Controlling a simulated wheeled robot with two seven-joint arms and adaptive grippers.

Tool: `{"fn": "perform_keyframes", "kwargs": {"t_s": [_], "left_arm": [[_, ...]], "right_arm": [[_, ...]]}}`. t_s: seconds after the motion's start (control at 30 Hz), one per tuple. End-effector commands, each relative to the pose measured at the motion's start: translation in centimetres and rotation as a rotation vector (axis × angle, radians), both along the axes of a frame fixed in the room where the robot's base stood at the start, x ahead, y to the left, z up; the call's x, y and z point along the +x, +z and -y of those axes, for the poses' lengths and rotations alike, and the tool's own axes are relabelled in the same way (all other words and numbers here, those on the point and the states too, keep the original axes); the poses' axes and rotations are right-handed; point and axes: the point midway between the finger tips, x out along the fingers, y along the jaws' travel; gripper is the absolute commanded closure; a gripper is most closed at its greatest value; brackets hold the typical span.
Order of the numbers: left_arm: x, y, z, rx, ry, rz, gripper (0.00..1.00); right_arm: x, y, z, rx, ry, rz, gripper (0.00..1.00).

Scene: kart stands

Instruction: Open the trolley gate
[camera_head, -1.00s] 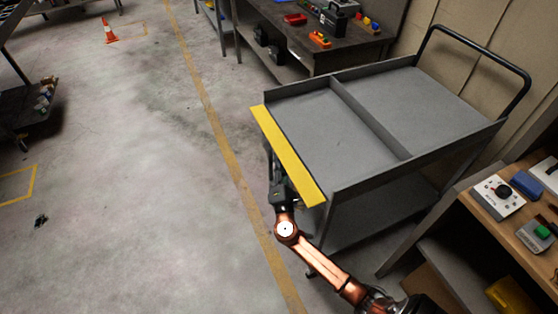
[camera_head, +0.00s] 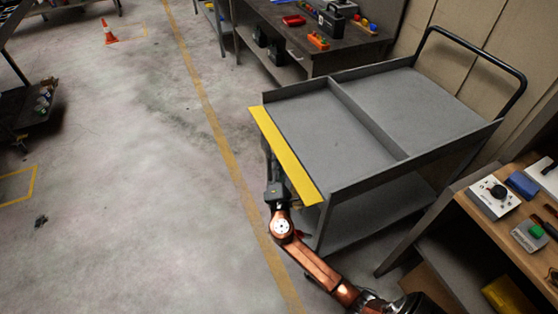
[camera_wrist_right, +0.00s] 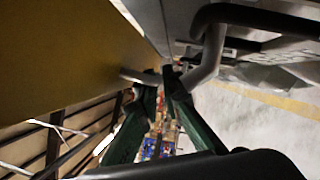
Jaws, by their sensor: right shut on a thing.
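The grey trolley (camera_head: 440,95) stands right of centre, with a divided top tray and a lower shelf. Its yellow gate (camera_head: 285,155) runs along the tray's near-left end and looks tilted outward. My right gripper (camera_head: 266,150) is at the outer side of the gate, below its top edge, partly hidden by it. In the right wrist view, the gate (camera_wrist_right: 70,50) fills the upper left. The green-grey fingers of my right gripper (camera_wrist_right: 162,82) close around a grey bar-like handle (camera_wrist_right: 138,76) beside the gate. My left gripper does not show.
A wooden bench (camera_head: 480,208) with control boxes stands at the right, close to my right arm. A dark workbench (camera_head: 330,50) is behind the trolley. Open floor (camera_head: 130,200) lies to the left, with an orange cone (camera_head: 108,33) far off.

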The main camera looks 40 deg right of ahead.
Motion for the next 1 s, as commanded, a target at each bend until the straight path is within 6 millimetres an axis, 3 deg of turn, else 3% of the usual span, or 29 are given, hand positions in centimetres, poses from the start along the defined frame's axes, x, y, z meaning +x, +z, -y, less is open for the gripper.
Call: {"fn": "perform_keyframes", "kwargs": {"t_s": [0.03, 0.23, 0.6, 0.63, 0.7, 1.0], "left_arm": [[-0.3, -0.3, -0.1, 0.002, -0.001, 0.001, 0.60], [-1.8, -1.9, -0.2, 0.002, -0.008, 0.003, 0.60], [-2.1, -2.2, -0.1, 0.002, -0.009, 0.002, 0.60], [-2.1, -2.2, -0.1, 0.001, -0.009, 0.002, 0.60], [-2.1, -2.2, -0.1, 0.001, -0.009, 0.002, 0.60], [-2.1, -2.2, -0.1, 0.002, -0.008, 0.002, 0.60]], "right_arm": [[0.0, 0.8, -0.4, 0.040, 0.002, 0.015, 1.00], [0.1, 1.3, -0.5, 0.142, 0.003, 0.039, 1.00], [0.2, 1.1, -0.5, 0.159, 0.002, 0.042, 1.00], [0.2, 1.1, -0.5, 0.159, 0.002, 0.042, 0.91], [0.2, 1.1, -0.5, 0.158, 0.002, 0.041, 0.86], [0.1, 1.1, -0.6, 0.158, 0.002, 0.040, 0.86]]}}
